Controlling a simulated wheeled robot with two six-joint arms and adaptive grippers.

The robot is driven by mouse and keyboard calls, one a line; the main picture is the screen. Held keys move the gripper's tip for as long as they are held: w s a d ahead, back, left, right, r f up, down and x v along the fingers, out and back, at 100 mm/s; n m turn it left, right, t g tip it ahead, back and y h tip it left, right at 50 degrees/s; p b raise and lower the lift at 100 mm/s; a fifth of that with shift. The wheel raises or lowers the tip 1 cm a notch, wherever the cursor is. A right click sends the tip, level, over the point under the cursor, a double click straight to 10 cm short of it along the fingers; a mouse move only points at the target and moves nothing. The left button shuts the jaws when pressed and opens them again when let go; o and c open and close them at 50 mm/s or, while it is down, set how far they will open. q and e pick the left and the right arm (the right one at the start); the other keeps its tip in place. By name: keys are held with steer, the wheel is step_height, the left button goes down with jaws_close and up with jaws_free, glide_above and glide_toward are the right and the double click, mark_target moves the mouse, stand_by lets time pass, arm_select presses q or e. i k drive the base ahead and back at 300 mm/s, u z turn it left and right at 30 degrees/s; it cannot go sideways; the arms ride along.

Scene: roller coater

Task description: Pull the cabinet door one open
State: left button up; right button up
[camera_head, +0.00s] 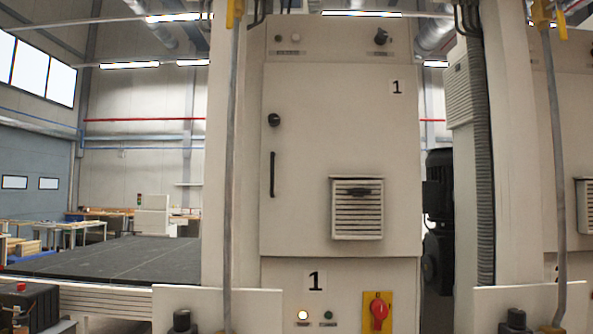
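Cabinet door one (330,130) is a large off-white panel on a tall cabinet in the middle of the head view. It carries a black "1" label at its upper right and looks closed, flush with the cabinet front. A thin upright black handle (272,175) sits near its left edge. A round black knob (273,120) is above the handle. A louvred vent (357,208) is low on the right of the door. Neither of my grippers shows in this view.
A grey vertical pipe (232,150) stands just left of the door. Below the door are a second "1" label, a lit lamp (302,315) and a red rotary switch (379,309). A ribbed conduit (480,180) and post stand right. A dark flat conveyor surface (120,260) lies left.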

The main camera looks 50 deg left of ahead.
mark_target(339, 121)
steer(key=i, duration=0.35)
steer(key=u, duration=0.95)
